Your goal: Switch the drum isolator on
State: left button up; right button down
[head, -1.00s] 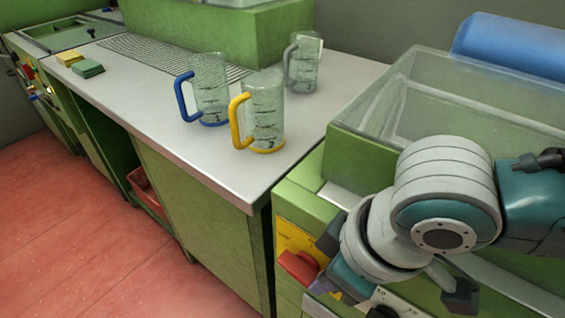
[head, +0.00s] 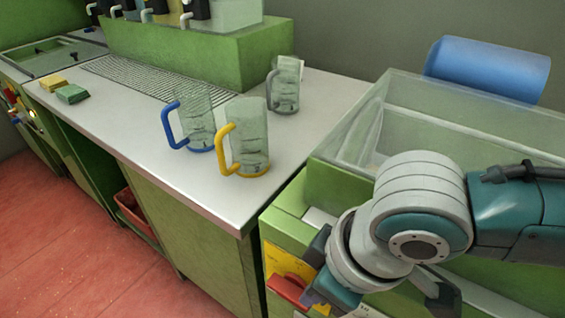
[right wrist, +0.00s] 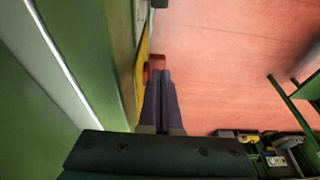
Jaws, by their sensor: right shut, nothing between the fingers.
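The drum isolator shows as a red handle (head: 287,289) on a yellow plate (head: 274,261) on the front of the green machine at the lower middle of the head view. Its right end is partly hidden by my gripper. In the right wrist view the red handle (right wrist: 156,62) lies just beyond the fingertips, with the yellow plate (right wrist: 142,70) edge-on beside it. My right gripper (head: 311,297) is shut and empty, with its fingertips close beside the handle; I cannot tell if they touch. It also shows in the right wrist view (right wrist: 163,74). My left gripper is not in view.
Glass jugs with blue (head: 173,126), yellow (head: 225,150) and grey (head: 271,90) handles stand on the pale counter (head: 130,130). A clear lid (head: 440,125) covers the machine, with a blue cylinder (head: 490,68) behind. Red floor (head: 50,240) lies open at left.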

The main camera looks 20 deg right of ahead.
jog(key=p+v, duration=0.5)
jog(key=v, duration=0.8)
jog(key=shift+w+a, duration=0.2)
jog(key=shift+w, duration=0.1)
